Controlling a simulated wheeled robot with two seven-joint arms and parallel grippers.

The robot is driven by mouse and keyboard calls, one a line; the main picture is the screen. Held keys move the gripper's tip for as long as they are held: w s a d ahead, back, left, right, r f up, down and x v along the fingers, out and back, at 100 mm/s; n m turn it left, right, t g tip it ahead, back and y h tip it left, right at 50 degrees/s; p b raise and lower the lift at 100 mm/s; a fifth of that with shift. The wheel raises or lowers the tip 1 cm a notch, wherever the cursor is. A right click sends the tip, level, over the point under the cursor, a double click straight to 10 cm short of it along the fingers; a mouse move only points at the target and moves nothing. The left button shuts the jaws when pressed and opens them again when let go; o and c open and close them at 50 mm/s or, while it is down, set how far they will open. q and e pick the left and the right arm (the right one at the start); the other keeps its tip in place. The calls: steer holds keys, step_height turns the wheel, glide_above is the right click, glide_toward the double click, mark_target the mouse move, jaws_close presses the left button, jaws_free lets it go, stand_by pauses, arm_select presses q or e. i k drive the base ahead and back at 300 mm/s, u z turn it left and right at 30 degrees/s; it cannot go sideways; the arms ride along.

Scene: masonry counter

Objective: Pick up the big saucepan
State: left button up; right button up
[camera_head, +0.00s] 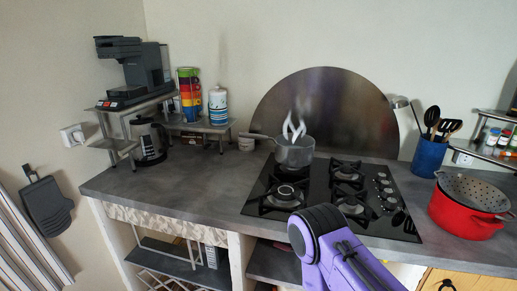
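A grey metal saucepan (295,153) stands upright at the back left of the black gas hob (330,205). Its long handle points left, past the hob's edge. White wisps like steam rise from its top, and its contents cannot be made out. It is the only long-handled pan I can see. A purple and black part of one of my arms shows at the bottom centre, in front of the hob. Neither gripper can be seen, and nothing is seen holding the saucepan.
A red pot (463,213) with a grey colander (478,191) in it stands right of the hob. A blue utensil holder (428,157) is behind it. A coffee machine (133,69), glass jug (148,142) and stacked cups (189,93) are at left. The counter (195,188) left of the hob is clear.

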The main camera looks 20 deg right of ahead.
mark_target(301, 154)
steer(key=i, duration=0.3)
steer(key=z, duration=1.1)
